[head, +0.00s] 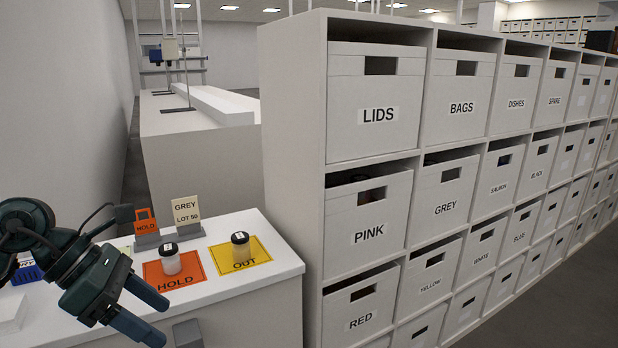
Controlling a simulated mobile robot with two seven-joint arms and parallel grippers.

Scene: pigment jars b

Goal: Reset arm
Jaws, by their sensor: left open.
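My left gripper (155,318) comes in from the left, open and empty, with its fingers pointing down and right near the table's front edge. A jar with a black lid and pale contents (170,260) stands upright on the orange HOLD mat (197,262), beyond the fingers and apart from them. A second jar with a dark lid and yellowish contents (240,248) stands on the yellow OUT mat (262,254). My right gripper does not show.
The white table (235,290) carries an orange HOLD sign (145,222), a GREY LOT 50 card (187,212) and a blue rack (25,273) at left. A shelf (293,130) of labelled bins, such as PINK (368,233), stands right of the table.

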